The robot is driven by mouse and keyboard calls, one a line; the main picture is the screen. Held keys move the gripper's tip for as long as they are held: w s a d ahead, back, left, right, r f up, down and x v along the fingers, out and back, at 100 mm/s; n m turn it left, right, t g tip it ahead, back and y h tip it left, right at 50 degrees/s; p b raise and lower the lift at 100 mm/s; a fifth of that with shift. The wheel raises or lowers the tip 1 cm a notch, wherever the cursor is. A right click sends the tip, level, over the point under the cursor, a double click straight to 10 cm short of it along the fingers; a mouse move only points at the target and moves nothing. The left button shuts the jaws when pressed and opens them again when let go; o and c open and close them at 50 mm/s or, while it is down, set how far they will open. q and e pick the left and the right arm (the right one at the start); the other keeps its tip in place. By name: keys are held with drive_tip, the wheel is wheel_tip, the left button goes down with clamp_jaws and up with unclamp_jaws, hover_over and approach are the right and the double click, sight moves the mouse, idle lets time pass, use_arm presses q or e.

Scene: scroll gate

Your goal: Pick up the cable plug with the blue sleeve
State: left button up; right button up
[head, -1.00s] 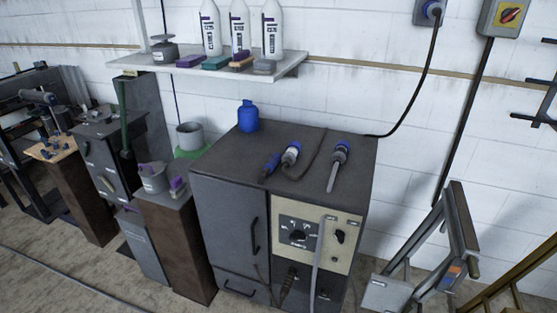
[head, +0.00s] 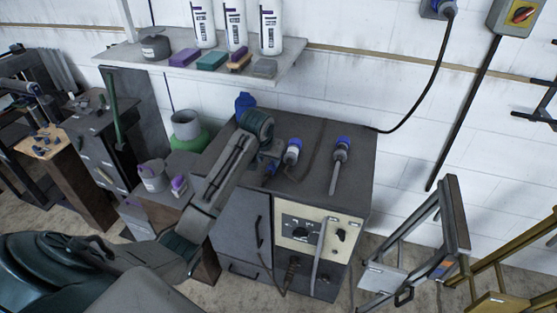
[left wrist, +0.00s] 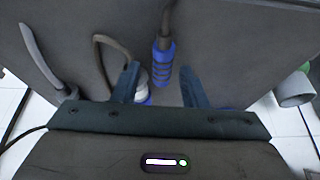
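The cable plug with the blue sleeve (left wrist: 163,66) lies on the dark cabinet top. In the left wrist view its ridged blue sleeve shows beyond and between the fingertips, with a dark cable at its far end. In the head view it is mostly hidden by my left gripper (head: 270,156), which is over the left part of the cabinet top. In the left wrist view the gripper (left wrist: 160,70) is open, its two fingers apart with nothing held. A white and blue plug (head: 292,151) lies just right of it; it also shows partly behind a finger (left wrist: 142,92).
A grey plug with a blue end (head: 341,155) lies farther right on the cabinet (head: 318,190). A blue bottle (head: 243,103) stands at its back left corner. A shelf (head: 180,68) with bottles and brushes hangs behind.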

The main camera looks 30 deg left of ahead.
use_arm(q)
wheel_tip(320, 180, up, 3)
drive_tip(key=w+a, duration=0.1)
drive_tip(key=w, duration=0.1)
drive_tip(key=p, duration=0.2)
hover_over(271, 165)
drive_tip(key=shift+n, duration=0.3)
wheel_tip(271, 165, down, 5)
drive_tip(key=shift+f, duration=0.1)
drive_tip(key=shift+w+f, duration=0.1)
drive_tip(key=shift+f, duration=0.1)
drive_tip(key=p+x, duration=0.1)
drive_tip(key=x, duration=0.2)
drive_tip(key=shift+w+f, duration=0.15)
drive_tip(key=shift+w+f+p, duration=0.25)
drive_tip(key=shift+f+p, duration=0.1)
drive_tip(key=shift+f, duration=0.3)
drive_tip(key=shift+c, duration=0.3)
drive_tip(key=shift+r, duration=0.1)
clamp_jaws()
